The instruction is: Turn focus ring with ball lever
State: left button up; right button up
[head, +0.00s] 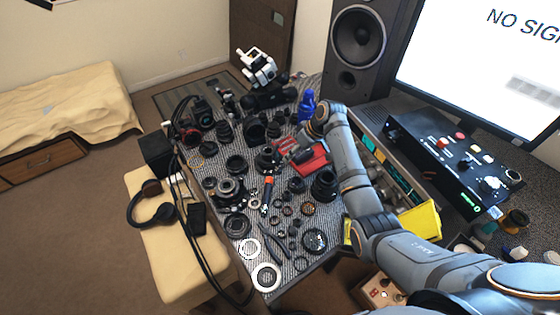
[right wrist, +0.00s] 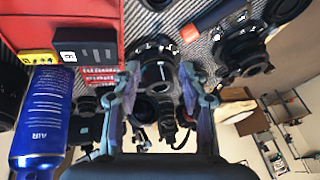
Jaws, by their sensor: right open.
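A black lens (right wrist: 158,72) with a ribbed ring stands between the two spread fingers of my right gripper (right wrist: 159,88) in the right wrist view. The fingers flank the lens, and I cannot tell whether they touch it. I cannot make out a ball lever on the focus ring. My left gripper is not in view.
A red tray (head: 314,163) lies right of the lens, and a blue air bottle (head: 306,106) stands behind it. An orange-handled tool (head: 268,184) lies in front. Several lens parts crowd the mat. A black control box (head: 440,165) stands at right.

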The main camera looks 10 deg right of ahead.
aim_at(279, 171)
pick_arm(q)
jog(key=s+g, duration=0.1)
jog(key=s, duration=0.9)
pick_arm(e)
jog(key=x, duration=0.4)
jog(key=s+x, duration=0.1)
jog(key=x, duration=0.1)
jog(key=shift+a, duration=0.2)
jog(key=x, duration=0.3)
jog(key=shift+w+f, duration=0.15)
jog(key=shift+f, duration=0.05)
jog(key=shift+a+f, duration=0.1)
jog(key=shift+f, duration=0.1)
jog(key=shift+c, duration=1.4)
jog(key=c, duration=0.4)
grip_shut()
jog(key=shift+a+r+m+p, duration=0.3)
jog(key=shift+r+p, duration=0.05)
jog(key=shift+p, duration=0.25)
jog(key=shift+a+f+p, duration=0.1)
jog(key=shift+p, duration=0.2)
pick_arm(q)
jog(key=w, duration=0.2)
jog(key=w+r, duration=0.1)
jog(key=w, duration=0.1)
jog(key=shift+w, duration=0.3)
pick_arm(e)
jog(key=shift+f+m, duration=0.2)
jog(key=shift+m, duration=0.1)
